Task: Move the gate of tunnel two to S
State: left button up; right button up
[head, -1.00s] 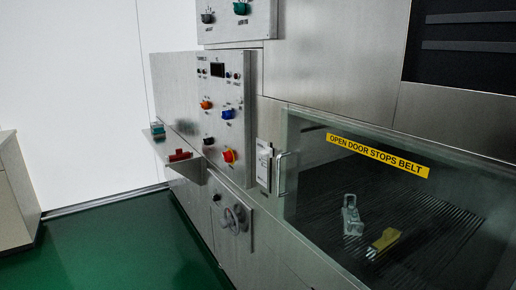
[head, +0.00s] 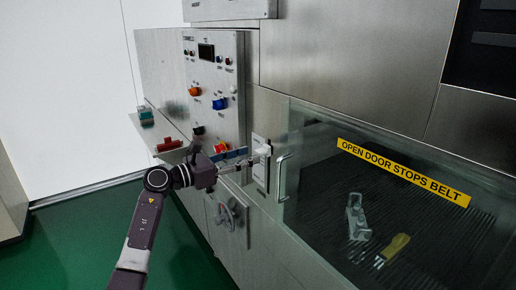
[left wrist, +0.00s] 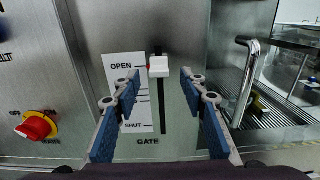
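The gate slider's white knob (left wrist: 158,67) is near the top of a dark vertical slot, level with the word OPEN; SHUT is printed lower on its label plate (left wrist: 118,95). In the head view the gate plate (head: 259,177) is left of the glass door's handle. My left gripper (left wrist: 161,77) is open, its blue-padded fingers spread left and right of the knob, and no contact is visible. In the head view my left gripper (head: 250,158) reaches the plate from the left. My right gripper is not in view.
A door handle (left wrist: 248,75) stands out just right of the gate. A red knob on a yellow base (left wrist: 38,126) is on the panel at left. The glass door with a yellow sign (head: 402,172) covers a belt. A handwheel (head: 225,216) is below.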

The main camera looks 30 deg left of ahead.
aim_at(257, 153)
pick_arm(q)
jog(key=p+x, duration=0.1)
jog(key=x, duration=0.4)
jog(key=shift+w+f, duration=0.1)
jog(key=shift+w, duration=0.2)
grip_shut()
